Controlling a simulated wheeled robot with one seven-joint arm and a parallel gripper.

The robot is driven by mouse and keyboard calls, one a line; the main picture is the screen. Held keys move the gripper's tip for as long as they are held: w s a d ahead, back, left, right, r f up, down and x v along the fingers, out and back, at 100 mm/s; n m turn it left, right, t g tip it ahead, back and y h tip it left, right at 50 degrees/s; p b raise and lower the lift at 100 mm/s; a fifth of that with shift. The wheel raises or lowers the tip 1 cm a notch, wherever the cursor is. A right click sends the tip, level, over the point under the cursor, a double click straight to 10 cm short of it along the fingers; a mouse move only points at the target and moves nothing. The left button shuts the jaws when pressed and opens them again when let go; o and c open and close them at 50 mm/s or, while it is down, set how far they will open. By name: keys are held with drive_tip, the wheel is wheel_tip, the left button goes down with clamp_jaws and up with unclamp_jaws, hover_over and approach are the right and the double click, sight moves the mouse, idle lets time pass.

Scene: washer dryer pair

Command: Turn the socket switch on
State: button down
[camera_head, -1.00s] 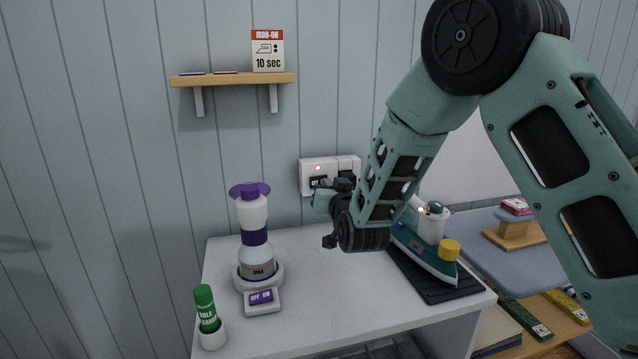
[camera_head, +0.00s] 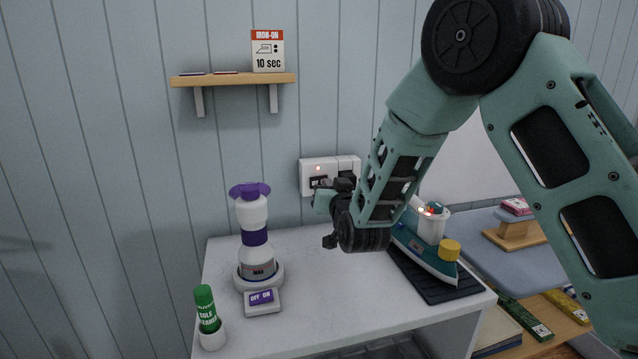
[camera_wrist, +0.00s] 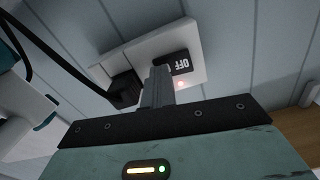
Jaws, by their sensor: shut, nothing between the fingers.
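The white socket plate (camera_head: 313,168) is on the wall behind the table, with a small lit red lamp. In the wrist view, the socket plate (camera_wrist: 185,42) carries a black rocker switch (camera_wrist: 173,62) marked OFF, seen rotated. A black plug (camera_wrist: 124,88) with a cord sits beside the switch. My gripper (camera_wrist: 158,72) is shut and empty, its fingertips overlapping the near edge of the switch; I cannot tell whether they press it. In the head view, my wrist partly hides the socket. The teal iron (camera_head: 420,248) stands on a dark mat, with red lights at its top.
A green-capped tube (camera_head: 206,312) stands at the left edge. A shelf (camera_head: 232,79) is above. The middle of the white tabletop (camera_head: 320,290) is clear.

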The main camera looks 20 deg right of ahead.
drive_tip(key=shift+w+d+r, duration=0.1)
drive_tip(key=shift+r, duration=0.1)
idle(0.4)
drive_tip(key=shift+s+f+b, duration=0.2)
drive_tip(key=shift+s+b, duration=0.55)
drive_tip(key=shift+s, duration=1.7)
drive_tip(key=s+b, duration=0.5)
drive_tip(key=s, duration=0.4)
drive_tip(key=shift+s+f, duration=0.15)
drive_tip(key=shift+f, duration=0.1)
drive_tip(key=s+b, duration=0.8)
drive_tip(key=b, duration=0.4)
drive_tip(key=shift+s+r+b, duration=0.15)
drive_tip(key=shift+r+b, duration=0.05)
drive_tip(key=shift+b, duration=0.1)
